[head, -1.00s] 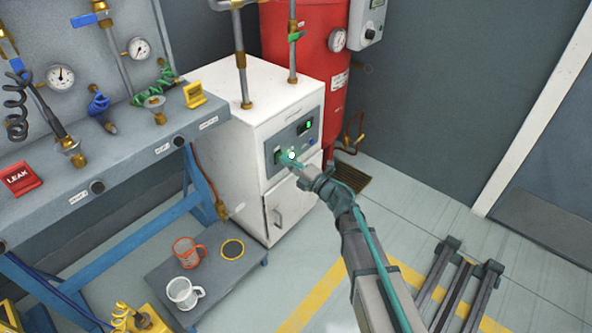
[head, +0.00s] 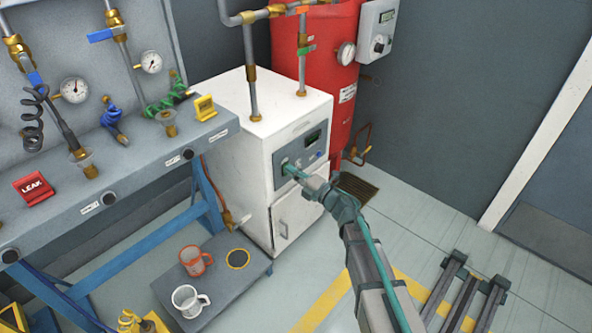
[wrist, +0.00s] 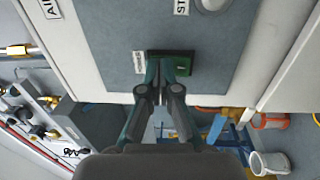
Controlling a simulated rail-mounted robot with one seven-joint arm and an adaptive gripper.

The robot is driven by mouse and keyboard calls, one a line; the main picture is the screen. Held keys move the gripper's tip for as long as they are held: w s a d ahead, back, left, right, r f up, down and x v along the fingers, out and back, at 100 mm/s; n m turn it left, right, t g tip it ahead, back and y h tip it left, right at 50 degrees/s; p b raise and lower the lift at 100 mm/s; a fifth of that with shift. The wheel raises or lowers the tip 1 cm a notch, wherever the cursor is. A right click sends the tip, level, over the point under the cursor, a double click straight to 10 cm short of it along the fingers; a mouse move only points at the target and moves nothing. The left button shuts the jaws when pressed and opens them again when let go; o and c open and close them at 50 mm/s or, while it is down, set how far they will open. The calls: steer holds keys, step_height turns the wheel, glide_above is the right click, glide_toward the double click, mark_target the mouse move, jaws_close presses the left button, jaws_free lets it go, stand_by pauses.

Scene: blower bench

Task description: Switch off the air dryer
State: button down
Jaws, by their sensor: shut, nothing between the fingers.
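The panel's small display (head: 313,137) looks dark. My gripper (head: 289,170) is shut and empty, with its tips at the panel's lower left. In the wrist view, my closed fingertips (wrist: 160,68) are at a dark green switch (wrist: 185,68) with a light mark on it. They cover part of it, and I cannot tell whether they touch. A small label (wrist: 138,62) sits beside the switch.
A red tank (head: 340,75) stands behind the dryer, with pipes (head: 251,85) rising from the dryer's top. A grey bench (head: 100,185) with gauges is on the left.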

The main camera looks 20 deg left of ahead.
steer(key=shift+d, duration=0.1)
steer(key=r+p+v, duration=0.2)
steer(key=v, duration=1.1)
steer(key=shift+d+r+p, duration=0.35)
steer(key=shift+d, duration=0.05)
steer(key=shift+s, duration=0.15)
